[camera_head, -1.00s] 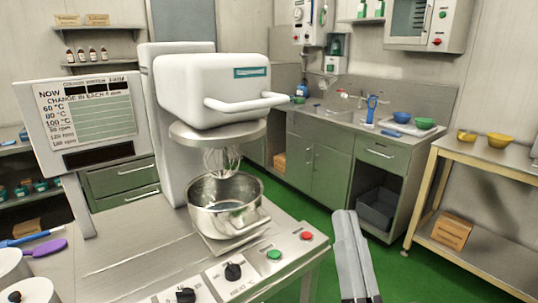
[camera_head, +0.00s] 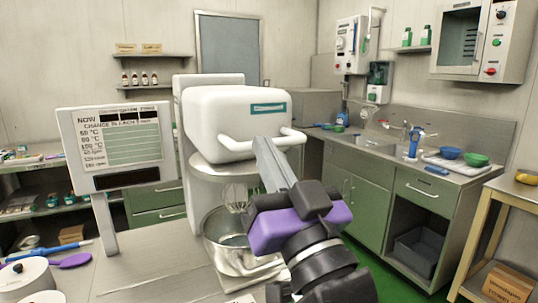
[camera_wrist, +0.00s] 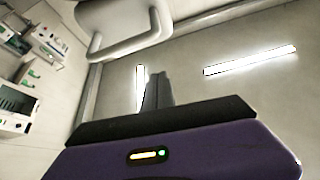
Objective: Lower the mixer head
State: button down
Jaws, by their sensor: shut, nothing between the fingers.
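The white mixer head (camera_head: 225,118) is raised above the steel bowl (camera_head: 222,226), with the wire whisk (camera_head: 238,197) hanging between them. A white bar handle (camera_head: 290,134) runs across the front of the head. My gripper (camera_head: 264,146) is shut and empty, its fingertips pointing up at the handle's right part in the head view. I cannot tell whether they touch it. In the wrist view the shut fingers (camera_wrist: 157,80) point up, and the handle (camera_wrist: 135,35) is above and left of them, apart in the picture. My arm hides part of the bowl's right side.
A control screen (camera_head: 118,140) stands left of the mixer. A purple spatula (camera_head: 75,260) and white pots (camera_head: 25,278) lie on the counter's left. The sink counter (camera_head: 400,150) with blue and green bowls is behind on the right. Green floor lies between.

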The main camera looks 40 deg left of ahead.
aim_at(248, 146)
jog(key=p+x, duration=0.2)
jog(key=x, duration=0.5)
jog(key=shift+a+f, duration=0.25)
jog(key=shift+f, duration=0.7)
jog(key=shift+a+f, duration=0.25)
jog(key=shift+f, duration=0.75)
